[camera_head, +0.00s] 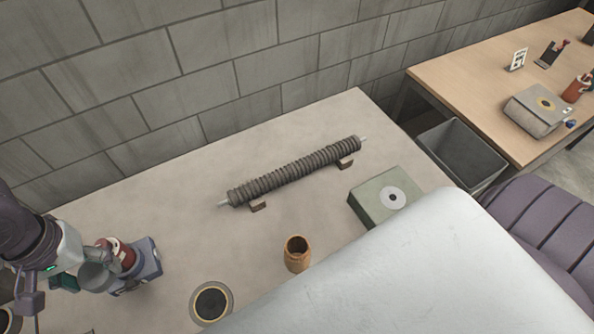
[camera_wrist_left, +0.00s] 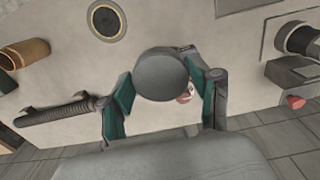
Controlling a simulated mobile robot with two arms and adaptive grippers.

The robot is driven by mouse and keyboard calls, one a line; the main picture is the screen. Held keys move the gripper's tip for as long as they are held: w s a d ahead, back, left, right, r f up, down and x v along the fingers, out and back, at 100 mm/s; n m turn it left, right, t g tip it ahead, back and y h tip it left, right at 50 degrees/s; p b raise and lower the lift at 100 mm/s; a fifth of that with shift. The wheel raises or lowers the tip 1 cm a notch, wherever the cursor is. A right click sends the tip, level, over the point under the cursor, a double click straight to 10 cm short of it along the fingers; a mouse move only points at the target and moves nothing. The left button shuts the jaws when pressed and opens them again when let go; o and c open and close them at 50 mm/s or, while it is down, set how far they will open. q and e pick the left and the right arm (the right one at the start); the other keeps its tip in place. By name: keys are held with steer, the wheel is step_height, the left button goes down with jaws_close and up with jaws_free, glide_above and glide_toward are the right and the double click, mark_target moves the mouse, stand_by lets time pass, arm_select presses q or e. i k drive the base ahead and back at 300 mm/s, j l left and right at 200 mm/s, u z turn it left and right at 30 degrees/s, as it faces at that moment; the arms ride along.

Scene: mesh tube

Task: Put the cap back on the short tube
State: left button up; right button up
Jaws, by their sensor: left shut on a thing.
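A round grey cap (camera_head: 95,277) is held between the teal pads of my left gripper (camera_head: 97,283) at the lower left of the head view. In the left wrist view the same gripper (camera_wrist_left: 163,88) is shut on the cap (camera_wrist_left: 161,73), whose flat round face shows. A short brown tube (camera_head: 297,254) stands upright on the table, its open dark top showing, well to the right of the cap. It also shows at the left of the left wrist view (camera_wrist_left: 24,54). The cap and tube are far apart. My right gripper is not in view.
A long ridged tube (camera_head: 295,171) lies on small supports behind the short tube. A dark round pad (camera_head: 210,303) is at front, and a green-grey box (camera_head: 386,195) at right. A red object (camera_head: 121,250) is partly hidden by my left gripper. Bare table separates them.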

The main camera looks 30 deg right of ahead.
mark_target(297, 249)
steer(key=z, duration=1.85)
steer(key=k+j, duration=0.4)
steer(key=k, duration=0.15)
steer(key=k+j, duration=0.4)
steer(key=k, duration=0.15)
